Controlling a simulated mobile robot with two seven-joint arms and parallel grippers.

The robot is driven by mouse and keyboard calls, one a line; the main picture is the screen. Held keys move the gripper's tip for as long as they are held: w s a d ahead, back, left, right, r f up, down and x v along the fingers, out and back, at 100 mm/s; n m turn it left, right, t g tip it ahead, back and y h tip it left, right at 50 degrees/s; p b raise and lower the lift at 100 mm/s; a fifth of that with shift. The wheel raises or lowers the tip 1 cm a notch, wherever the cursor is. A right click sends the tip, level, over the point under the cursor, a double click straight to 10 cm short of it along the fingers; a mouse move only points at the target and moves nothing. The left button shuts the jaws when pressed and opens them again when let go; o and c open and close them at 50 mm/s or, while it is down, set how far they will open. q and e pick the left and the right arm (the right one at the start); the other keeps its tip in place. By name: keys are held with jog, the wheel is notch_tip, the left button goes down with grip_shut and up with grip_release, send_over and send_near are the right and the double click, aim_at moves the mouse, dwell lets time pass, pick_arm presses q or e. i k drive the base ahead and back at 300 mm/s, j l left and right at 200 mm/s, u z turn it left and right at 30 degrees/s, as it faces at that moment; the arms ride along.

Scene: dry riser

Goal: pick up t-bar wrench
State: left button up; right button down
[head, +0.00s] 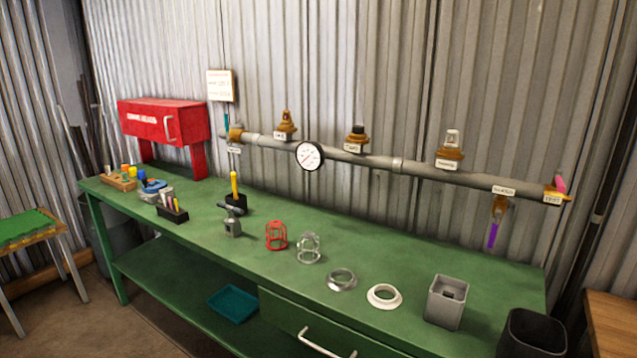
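What looks like the t-bar wrench (231,210) is a small dark crossbar on top of a short grey block (233,228). It stands on the green bench (200,224) left of the middle, in front of a black holder (236,201). A tool with an upright yellow handle (234,185) stands in that holder. The wrench is small here, and its lower part is hidden or cannot be told from the block. Neither of my grippers is in view, and nothing touches the wrench.
A red wire cage (276,236), a metal cage (308,248), rings (384,296) and a grey box (446,302) stand to the right. A black pen holder (172,214) is to the left. A pipe with gauge (309,156) runs along the wall behind.

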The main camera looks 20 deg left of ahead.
aim_at(232, 224)
jog(key=j+z, duration=0.1)
jog(key=z, duration=0.3)
jog(key=j+z, duration=0.15)
jog(key=z, duration=0.2)
jog(key=j+z, duration=0.25)
jog(key=j, duration=0.2)
jog(key=j+z, duration=0.3)
jog(key=j, duration=0.15)
jog(key=k+j, duration=0.1)
jog(key=j, duration=0.35)
jog(key=j+z, duration=0.15)
jog(key=j, duration=0.35)
jog(key=k+j, duration=0.2)
jog(key=j, duration=0.2)
jog(key=k+j+z, duration=0.15)
jog(key=j, duration=0.35)
jog(key=i, duration=0.05)
